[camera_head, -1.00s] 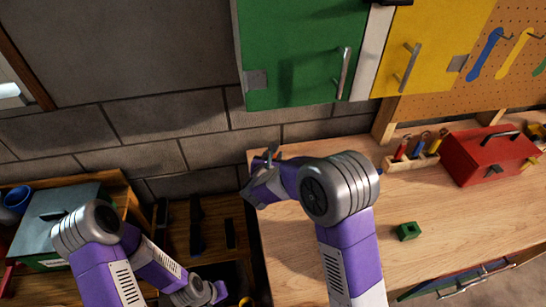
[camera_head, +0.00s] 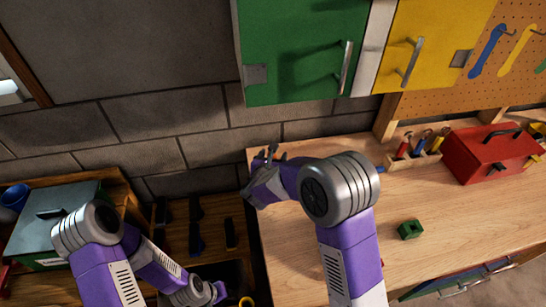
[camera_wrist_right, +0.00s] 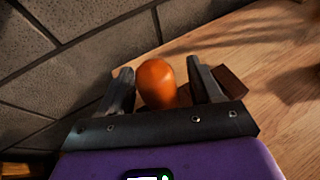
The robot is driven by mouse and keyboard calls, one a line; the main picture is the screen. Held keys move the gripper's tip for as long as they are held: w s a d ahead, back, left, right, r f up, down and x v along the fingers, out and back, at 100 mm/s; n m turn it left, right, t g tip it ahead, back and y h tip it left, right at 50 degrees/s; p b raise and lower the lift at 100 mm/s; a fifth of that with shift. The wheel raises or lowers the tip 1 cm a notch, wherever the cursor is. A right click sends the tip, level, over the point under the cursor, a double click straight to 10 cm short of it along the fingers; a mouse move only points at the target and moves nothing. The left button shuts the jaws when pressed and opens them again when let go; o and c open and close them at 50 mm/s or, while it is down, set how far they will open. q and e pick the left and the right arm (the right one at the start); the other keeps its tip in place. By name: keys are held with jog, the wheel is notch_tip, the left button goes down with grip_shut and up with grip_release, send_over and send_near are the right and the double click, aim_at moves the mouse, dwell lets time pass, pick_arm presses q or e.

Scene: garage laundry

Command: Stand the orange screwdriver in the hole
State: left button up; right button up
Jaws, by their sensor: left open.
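The rounded orange screwdriver handle (camera_wrist_right: 157,82) shows end-on between the fingers of my right gripper (camera_wrist_right: 160,78) in the right wrist view. A gap shows between the handle and the right-hand finger, so this gripper looks open around it. A brown block (camera_wrist_right: 231,82) lies behind that finger. The screwdriver's shaft and any hole are hidden. In the head view my right gripper (camera_head: 268,156) is at the workbench's back left corner, and the screwdriver cannot be made out. My left gripper (camera_head: 218,291) is open, low at the bottom left.
The workbench (camera_head: 300,250) carries a small green block (camera_head: 410,230), a tool rack (camera_head: 423,157) and a red toolbox (camera_head: 490,154). Green (camera_head: 300,50) and yellow (camera_head: 425,45) cabinets hang above. A grey-green box (camera_head: 60,220) stands at left. The bench's front middle is mostly clear.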

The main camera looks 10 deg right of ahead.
jog(key=v, duration=0.7)
jog(key=shift+s+r, duration=0.2)
jog(key=shift+s, duration=0.05)
dwell(0.5)
